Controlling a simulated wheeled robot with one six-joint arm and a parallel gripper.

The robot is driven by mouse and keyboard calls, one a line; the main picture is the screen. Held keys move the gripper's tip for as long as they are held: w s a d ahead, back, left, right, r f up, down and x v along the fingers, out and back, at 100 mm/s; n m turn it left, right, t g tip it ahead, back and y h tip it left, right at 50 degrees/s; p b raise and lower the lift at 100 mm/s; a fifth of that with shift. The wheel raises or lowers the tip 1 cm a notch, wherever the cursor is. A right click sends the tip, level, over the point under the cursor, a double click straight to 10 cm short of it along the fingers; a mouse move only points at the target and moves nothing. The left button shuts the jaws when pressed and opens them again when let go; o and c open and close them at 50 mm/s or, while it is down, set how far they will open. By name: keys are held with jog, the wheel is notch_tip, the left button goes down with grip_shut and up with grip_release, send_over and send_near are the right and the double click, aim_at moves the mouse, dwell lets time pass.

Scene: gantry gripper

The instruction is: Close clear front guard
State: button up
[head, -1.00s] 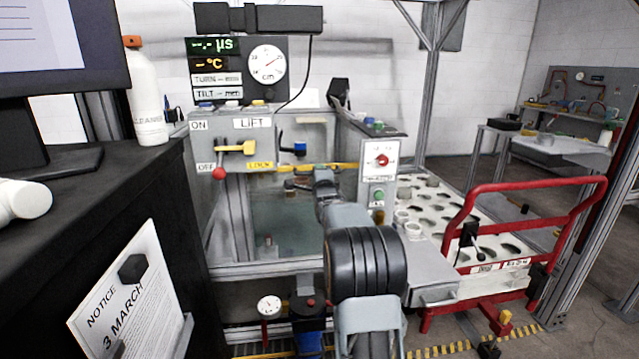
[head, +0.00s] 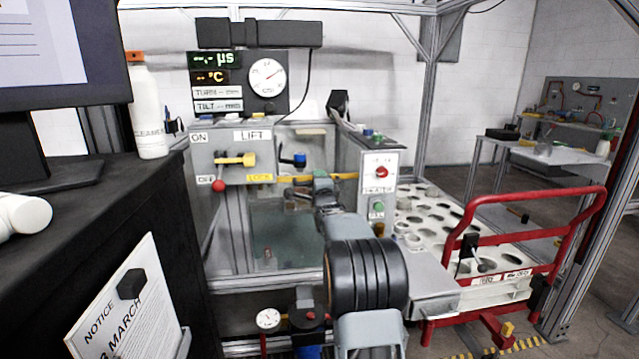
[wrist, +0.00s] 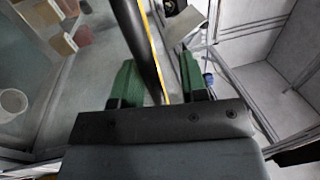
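The clear front guard (head: 285,238) appears as a see-through panel on the front of the grey tank cabinet, below a yellow rail (head: 343,176). My gripper (head: 300,182) is at this rail in the head view, its fingertips partly hidden by my own wrist. In the wrist view my gripper (wrist: 160,85) has its two green fingers apart. A dark bar (wrist: 143,45) with a yellow edge runs between them, with a gap to the right finger. I cannot tell whether the bar touches the left finger.
Left of my gripper are a yellow lever (head: 236,159) and a red knob (head: 218,185). A control box (head: 379,185) stands close on the right. A red-railed cart (head: 530,235) is farther right. A black desk (head: 110,235) fills the left.

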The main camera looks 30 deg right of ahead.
jog(key=v, duration=1.3)
jog(key=shift+s+a+b, duration=0.15)
jog(key=shift+s+b, duration=0.15)
jog(key=shift+s, duration=0.05)
jog(key=s+a+r+n+g+y+p, duration=0.2)
jog(key=a+n+g+y+p, duration=0.1)
jog(key=a+n+p, duration=0.3)
jog(key=s+a+r+n+g+y+p, duration=0.25)
jog(key=a+n+p, duration=0.2)
jog(key=a, duration=0.25)
jog(key=s+a+r+n+g+y+p, duration=0.2)
jog(key=s+a+n+g+p, duration=0.7)
jog(key=s, duration=0.8)
jog(key=a+n+y+p, duration=0.1)
jog(key=a+n+p, duration=0.1)
jog(key=a+n, duration=0.1)
jog(key=shift+a, duration=0.45)
jog(key=shift+s+n, duration=0.1)
jog(key=shift+n, duration=0.15)
